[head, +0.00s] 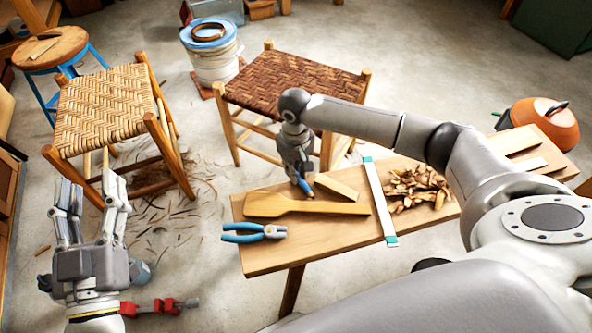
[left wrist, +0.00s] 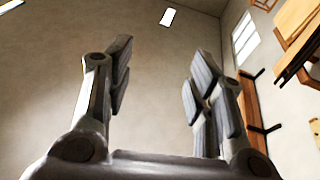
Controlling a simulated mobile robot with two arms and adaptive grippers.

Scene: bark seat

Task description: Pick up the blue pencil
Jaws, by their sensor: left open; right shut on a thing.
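The blue pencil (head: 303,184) is in my right gripper (head: 299,172) in the head view, over the left end of the wooden bench (head: 262,260). Its blue body and pointed tip show below the fingers; the rest is hidden by the gripper. The tip is close to the wooden paddle-shaped piece; I cannot tell whether it touches. My right gripper points down and is shut on the pencil. My left gripper (head: 92,195) is open and empty at the lower left, fingers up. Its fingers also show spread apart in the left wrist view (left wrist: 155,90), with nothing between them.
On the bench lie the wooden paddle-shaped piece (head: 300,206), blue-handled pliers (head: 253,233), a pale strip (head: 379,200) and wood shavings (head: 416,186). Woven stools (head: 104,104) (head: 290,82) stand behind. A red-handled tool (head: 160,307) lies near my left gripper.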

